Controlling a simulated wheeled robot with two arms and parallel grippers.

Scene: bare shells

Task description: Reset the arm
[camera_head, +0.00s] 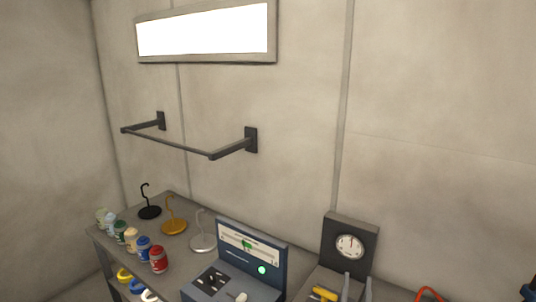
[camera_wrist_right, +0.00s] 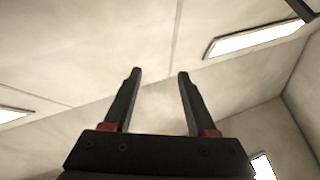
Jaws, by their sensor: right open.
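My right gripper (camera_head: 356,288) shows at the bottom edge of the head view as two grey fingers pointing up, in front of the block with the dial (camera_head: 349,246). In the right wrist view its two dark fingers (camera_wrist_right: 158,73) are spread apart, with nothing between them. They point towards pale wall and ceiling panels. The rest of my right arm is below the head view. My left gripper is in neither view.
A grey bench carries a row of jars (camera_head: 158,260), several hook stands (camera_head: 174,227), a blue panel device (camera_head: 252,254) and a yellow item (camera_head: 324,293). A dark wall rail (camera_head: 168,142) juts out above. The wall at right is bare.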

